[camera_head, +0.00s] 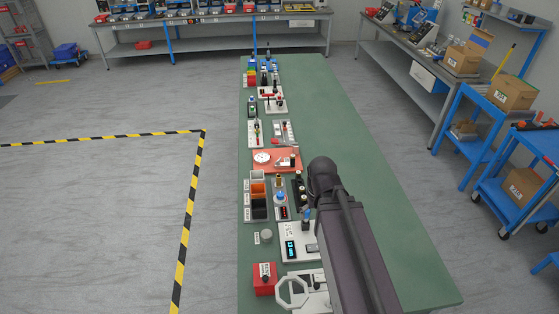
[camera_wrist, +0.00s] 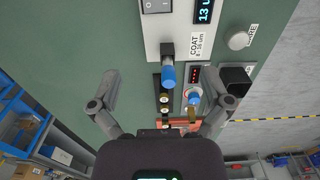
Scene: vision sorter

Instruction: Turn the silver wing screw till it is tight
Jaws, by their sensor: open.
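I cannot single out the silver wing screw in either view. A red-orange plate (camera_head: 259,167) carries a white dial (camera_head: 262,157) and small metal parts too small to tell apart. In the wrist view, my gripper (camera_wrist: 160,88) is open, with its fingers spread wide and nothing held. A blue-capped probe (camera_wrist: 168,75) and a small blue and brass piece (camera_wrist: 193,99) show between the fingers, beyond them. In the head view, my arm hides the gripper.
The bench's right side is mostly bare. Blue carts (camera_head: 488,135) stand off to the right.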

